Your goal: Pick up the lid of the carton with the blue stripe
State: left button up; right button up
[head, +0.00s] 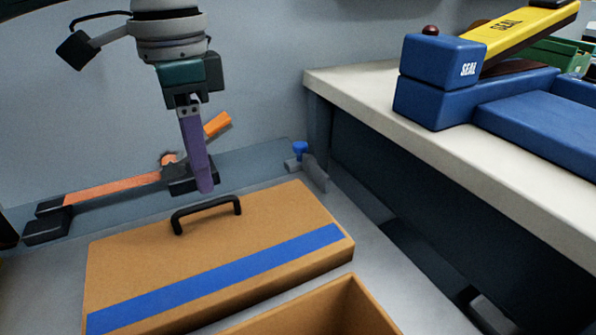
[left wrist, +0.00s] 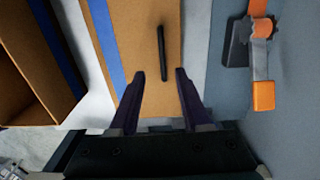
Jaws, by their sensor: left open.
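The brown lid (head: 215,240) has a blue stripe and a black arched handle (head: 207,211). It lies flat on a grey surface, and it also shows in the left wrist view (left wrist: 140,30). The brown carton (head: 335,312) stands open in front of it, cut off by the bottom edge of the head view. In the left wrist view the carton (left wrist: 62,40) has a blue stripe on its side. My left gripper (head: 205,190) is open and empty above the handle. In the left wrist view the handle (left wrist: 162,50) lines up between the two purple fingers. My right gripper is not in view.
A small blue knob (head: 300,149) stands at the back. At right, a pale bench (head: 350,85) carries a blue and yellow sealing machine (head: 445,75). A grey wall closes the back.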

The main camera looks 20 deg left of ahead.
aim_at(205, 205)
pick_arm(q)
jog(key=f+b, duration=0.1)
jog(key=f, duration=0.4)
jog(key=f+b, duration=0.1)
jog(key=f, duration=0.1)
jog(key=shift+a+f+b, duration=0.2)
jog(key=shift+a+b, duration=0.1)
jog(key=shift+b, duration=0.05)
grip_shut()
